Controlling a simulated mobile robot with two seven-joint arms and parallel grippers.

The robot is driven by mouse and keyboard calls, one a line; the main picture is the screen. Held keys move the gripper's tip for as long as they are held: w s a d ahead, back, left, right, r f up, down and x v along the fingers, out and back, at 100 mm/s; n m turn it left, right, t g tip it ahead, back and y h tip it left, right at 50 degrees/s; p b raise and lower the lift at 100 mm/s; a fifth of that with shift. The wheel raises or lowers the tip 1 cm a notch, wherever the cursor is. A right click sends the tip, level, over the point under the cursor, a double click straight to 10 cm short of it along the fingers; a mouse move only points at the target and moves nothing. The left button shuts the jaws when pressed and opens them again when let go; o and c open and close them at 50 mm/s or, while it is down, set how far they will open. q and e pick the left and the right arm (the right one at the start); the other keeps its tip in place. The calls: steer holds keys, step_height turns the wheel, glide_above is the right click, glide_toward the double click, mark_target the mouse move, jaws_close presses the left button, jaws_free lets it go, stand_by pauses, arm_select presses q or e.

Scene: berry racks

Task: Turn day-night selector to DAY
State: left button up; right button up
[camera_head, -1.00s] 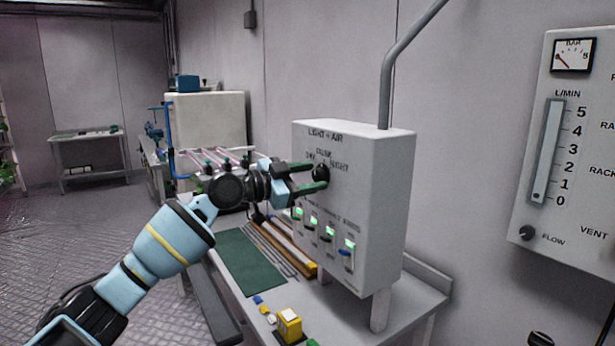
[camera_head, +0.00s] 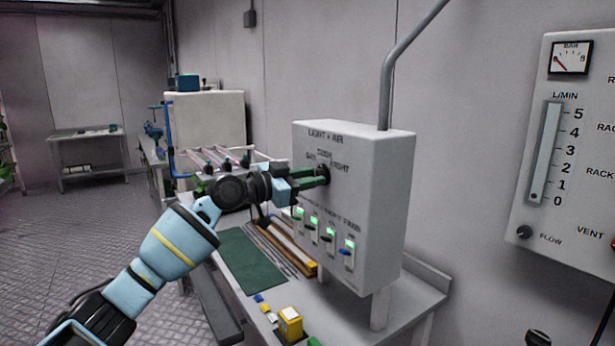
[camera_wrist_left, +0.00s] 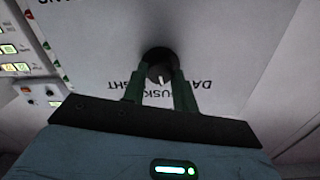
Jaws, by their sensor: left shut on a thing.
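The day-night selector is a round black knob (camera_wrist_left: 158,62) with a white pointer mark, on the front of the grey LIGHT + AIR box (camera_head: 385,200). In the left wrist view, which shows the panel upside down, the mark points towards the DUSK lettering, with DAY to the right and NIGHT to the left. My left gripper (camera_head: 324,174) is shut on the knob, its green fingers on either side of it in the left wrist view (camera_wrist_left: 159,84). In the head view the gripper hides most of the knob. My right gripper is not in view.
Several switches with green lights (camera_head: 330,234) sit on the box below the knob. The bench (camera_head: 350,322) holds a green mat (camera_head: 252,262) and a yellow block (camera_head: 290,323). A gauge panel (camera_head: 585,140) hangs at the right. Open floor lies to the left.

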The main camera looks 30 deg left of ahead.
arm_select(q)
steer(key=n+p, duration=0.1)
steer(key=n, duration=0.3)
steer(key=shift+r, duration=0.2)
steer(key=shift+n+p, duration=0.6)
steer(key=shift+n, duration=1.2)
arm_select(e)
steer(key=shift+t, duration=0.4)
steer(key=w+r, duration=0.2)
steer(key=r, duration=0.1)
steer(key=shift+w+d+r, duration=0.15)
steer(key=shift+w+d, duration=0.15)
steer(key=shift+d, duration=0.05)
arm_select(q)
steer(key=shift+f, duration=0.1)
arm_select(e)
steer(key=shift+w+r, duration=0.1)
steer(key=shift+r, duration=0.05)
arm_select(q)
steer(key=o, duration=1)
steer(key=shift+f, duration=0.1)
steer(key=shift+c, duration=0.2)
steer(key=shift+s, duration=0.1)
